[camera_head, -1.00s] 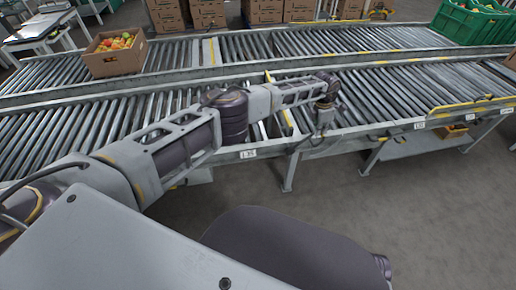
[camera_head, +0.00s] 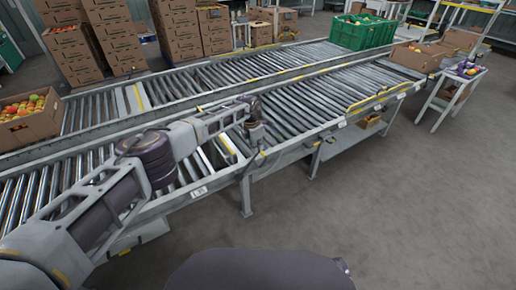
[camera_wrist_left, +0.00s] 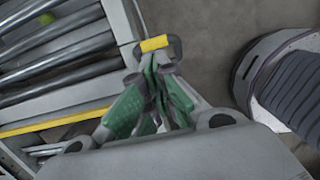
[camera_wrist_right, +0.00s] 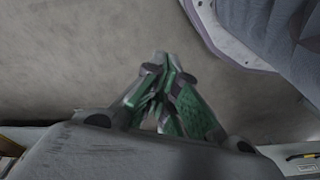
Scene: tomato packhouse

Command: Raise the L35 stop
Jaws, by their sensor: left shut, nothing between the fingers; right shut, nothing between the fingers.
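The L35 label (camera_head: 199,192) is on the near side rail of the front roller conveyor. A yellow-edged strip (camera_head: 227,145) crosses the rollers behind it; I cannot tell whether it is the stop or how high it stands. My left gripper (camera_head: 257,137) is shut and empty, pointing down by the near rail, right of the label. In the left wrist view, the shut left fingers (camera_wrist_left: 160,68) are close to a grey piece with a yellow band (camera_wrist_left: 155,43); contact cannot be told. My right gripper (camera_wrist_right: 163,68) is shut and empty over bare floor, seen only in its wrist view.
A second roller conveyor (camera_head: 185,80) runs behind. A carton of tomatoes (camera_head: 28,118) stands on it at left, a green crate (camera_head: 362,32) at the far end. Stacked cartons (camera_head: 117,35) stand behind. A small table (camera_head: 452,90) is at right. The floor in front is open.

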